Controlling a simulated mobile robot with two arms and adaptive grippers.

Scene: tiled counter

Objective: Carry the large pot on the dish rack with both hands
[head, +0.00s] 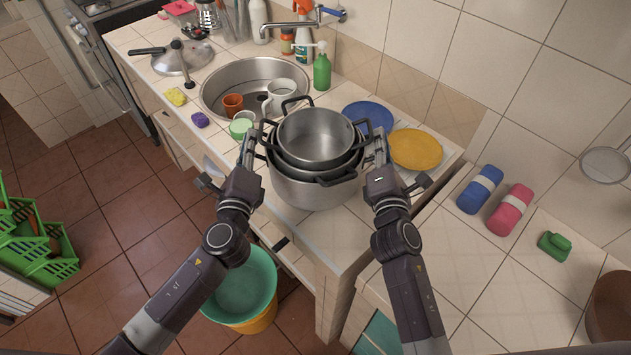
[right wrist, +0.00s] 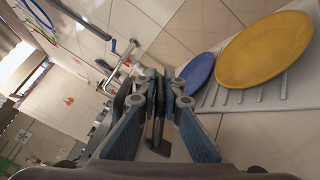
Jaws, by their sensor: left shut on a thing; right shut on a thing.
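The large steel pot (head: 312,192) is the lowest of a nested stack at the counter's front edge, with smaller pots (head: 315,138) inside it. My left gripper (head: 248,148) is shut on the dark handle at the stack's left. My right gripper (head: 379,150) is shut on the handle at its right; its fingers close together in the right wrist view (right wrist: 160,88). The fingers partly hide the handles. A white surface with grey bars (right wrist: 238,98), perhaps the dish rack, lies under the plates in the right wrist view. Whether the pot touches the counter cannot be told.
A blue plate (head: 368,114) and a yellow plate (head: 416,150) lie behind and right of the stack. The sink (head: 222,82) with cups is behind left. A green soap bottle (head: 321,70) stands behind. Buckets (head: 245,290) stand on the floor below.

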